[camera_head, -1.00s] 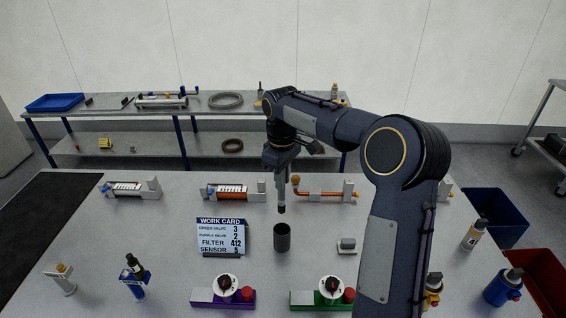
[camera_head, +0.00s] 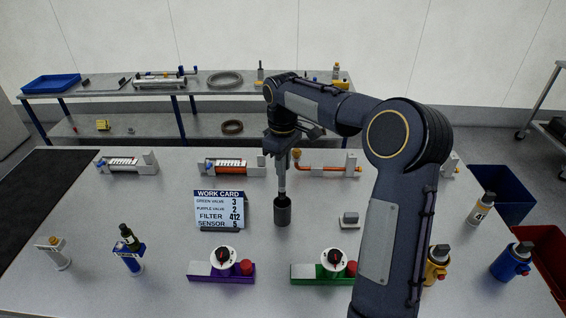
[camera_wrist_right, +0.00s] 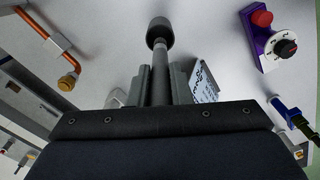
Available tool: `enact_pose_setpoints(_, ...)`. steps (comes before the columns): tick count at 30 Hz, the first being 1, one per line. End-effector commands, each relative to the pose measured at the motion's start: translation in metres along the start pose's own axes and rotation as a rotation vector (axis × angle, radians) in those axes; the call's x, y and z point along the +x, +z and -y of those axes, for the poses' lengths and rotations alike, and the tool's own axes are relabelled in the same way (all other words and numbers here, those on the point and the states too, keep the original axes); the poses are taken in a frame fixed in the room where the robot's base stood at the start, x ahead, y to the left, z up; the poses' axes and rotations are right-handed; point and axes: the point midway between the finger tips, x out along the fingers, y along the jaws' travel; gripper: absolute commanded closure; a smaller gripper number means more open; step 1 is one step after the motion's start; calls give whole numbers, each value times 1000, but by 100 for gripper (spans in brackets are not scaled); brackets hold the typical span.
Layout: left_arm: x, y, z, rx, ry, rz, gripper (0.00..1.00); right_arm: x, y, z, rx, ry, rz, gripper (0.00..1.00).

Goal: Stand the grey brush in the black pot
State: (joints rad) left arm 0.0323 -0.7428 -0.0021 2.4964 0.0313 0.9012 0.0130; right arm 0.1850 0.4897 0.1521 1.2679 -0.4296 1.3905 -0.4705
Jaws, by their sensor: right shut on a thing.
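The grey brush (camera_head: 282,183) hangs upright from my right gripper (camera_head: 281,158), which is shut on its upper part. The brush's dark lower end is hidden inside the black pot (camera_head: 282,212), which stands on the table. In the right wrist view the brush shaft (camera_wrist_right: 160,72) runs between the fingers to the black pot (camera_wrist_right: 160,32), and its far end goes into the pot's mouth. Whether the end rests on the pot's bottom cannot be seen. My left gripper is in neither view.
The work card (camera_head: 219,211) stands close left of the pot. A small grey block on a pale base (camera_head: 349,220) lies to its right. The purple valve unit (camera_head: 222,272) and green valve unit (camera_head: 323,273) sit in front. Pipe fixtures (camera_head: 233,168) line the back.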

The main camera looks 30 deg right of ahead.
Motion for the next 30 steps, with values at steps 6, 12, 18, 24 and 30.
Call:
enact_pose_setpoints(6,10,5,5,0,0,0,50,21,0,0,0,0,1,100)
enact_pose_setpoints(12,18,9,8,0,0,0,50,36,0,0,0,0,0,100)
enact_pose_setpoints(18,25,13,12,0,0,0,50,52,0,0,-1,-1,1,100)
enact_pose_setpoints(24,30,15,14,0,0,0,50,63,-1,0,0,0,0,100)
enact_pose_setpoints(30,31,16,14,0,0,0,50,66,-1,0,0,1,0,100)
